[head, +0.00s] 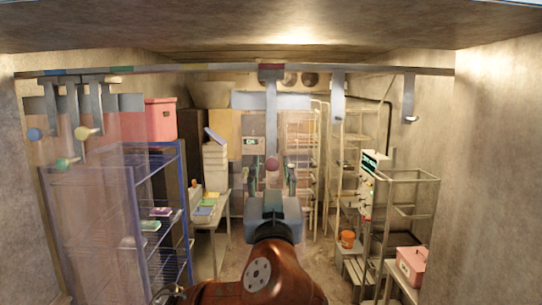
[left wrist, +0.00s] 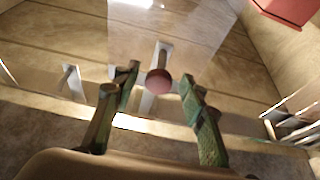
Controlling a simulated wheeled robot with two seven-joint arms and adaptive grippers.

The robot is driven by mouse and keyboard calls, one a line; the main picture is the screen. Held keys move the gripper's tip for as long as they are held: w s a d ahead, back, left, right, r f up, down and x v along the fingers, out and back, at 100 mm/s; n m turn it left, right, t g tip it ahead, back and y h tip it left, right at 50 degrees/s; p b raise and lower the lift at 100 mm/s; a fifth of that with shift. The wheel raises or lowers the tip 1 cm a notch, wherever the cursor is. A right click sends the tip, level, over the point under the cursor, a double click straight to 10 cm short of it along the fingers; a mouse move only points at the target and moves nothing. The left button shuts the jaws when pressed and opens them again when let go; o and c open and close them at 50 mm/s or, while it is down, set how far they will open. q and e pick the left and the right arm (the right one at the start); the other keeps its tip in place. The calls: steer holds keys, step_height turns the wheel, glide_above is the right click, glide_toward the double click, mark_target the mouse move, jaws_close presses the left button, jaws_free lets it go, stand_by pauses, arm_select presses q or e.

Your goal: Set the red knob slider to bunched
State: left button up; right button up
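The red knob (head: 272,164) hangs at the bottom of a grey slider bar (head: 271,115) in the middle of the overhead rail (head: 225,69), under a red mark. It also shows in the left wrist view (left wrist: 158,81). My left gripper (head: 272,174) is open, its two fingers to the left and right of the knob. In the left wrist view the knob appears between and slightly beyond the fingertips; I see no contact. Blue (head: 35,134), yellow (head: 82,133) and green (head: 62,164) knobs hang bunched at the rail's left end. My right gripper is not in view.
Clear curtain strips (head: 100,200) hang at the left, before a blue wire rack (head: 160,215). Two more hanging bars (head: 338,98) are on the rail's right. Shelves, a pink box (head: 410,265) and an orange bucket (head: 347,239) stand beyond. The central floor looks clear.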

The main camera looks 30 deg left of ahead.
arm_select(q)
steer(key=shift+w+a+r, duration=0.2)
steer(key=shift+w, duration=0.25)
jaws_close()
stand_by(0.3)
